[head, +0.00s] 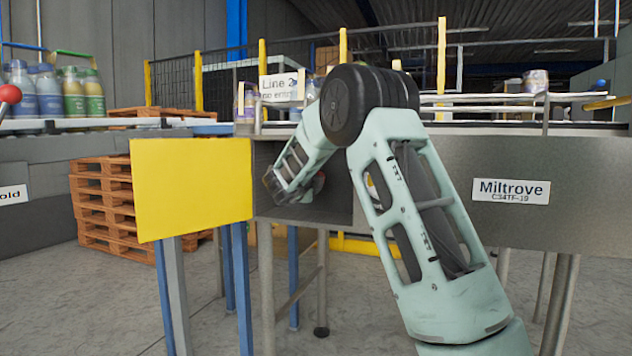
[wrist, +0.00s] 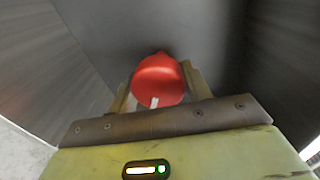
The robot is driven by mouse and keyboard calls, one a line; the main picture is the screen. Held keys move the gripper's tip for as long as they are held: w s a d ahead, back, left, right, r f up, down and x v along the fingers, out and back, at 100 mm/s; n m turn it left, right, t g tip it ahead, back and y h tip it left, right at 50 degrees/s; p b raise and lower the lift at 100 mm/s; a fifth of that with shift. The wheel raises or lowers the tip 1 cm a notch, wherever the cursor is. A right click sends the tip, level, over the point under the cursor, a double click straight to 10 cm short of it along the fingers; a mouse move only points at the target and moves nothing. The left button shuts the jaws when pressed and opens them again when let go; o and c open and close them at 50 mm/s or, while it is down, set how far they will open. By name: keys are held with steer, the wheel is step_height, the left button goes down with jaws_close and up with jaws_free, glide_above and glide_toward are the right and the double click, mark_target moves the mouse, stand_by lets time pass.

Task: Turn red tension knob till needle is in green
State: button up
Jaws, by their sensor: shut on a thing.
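The red tension knob (wrist: 158,80) is a round red knob with a white mark on its lower edge, on the back wall of a grey recess in the wrist view. My gripper (wrist: 158,88) has one finger on each side of it and is shut on it. No gauge, needle or green zone can be made out in either view.
The grey machine housing (head: 430,185) surrounds the recess, with slanted metal walls close to my gripper in the wrist view. A yellow door panel (head: 192,188) stands open at the left. Bottles (head: 50,92) and stacked pallets (head: 103,205) are farther left.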

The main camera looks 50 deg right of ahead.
steer(key=shift+f, duration=0.15)
steer(key=o, duration=1)
steer(key=shift+c, duration=0.2)
steer(key=shift+a, duration=0.1)
steer(key=p+v, duration=0.2)
steer(key=v, duration=1.5)
steer(key=shift+a, duration=0.2)
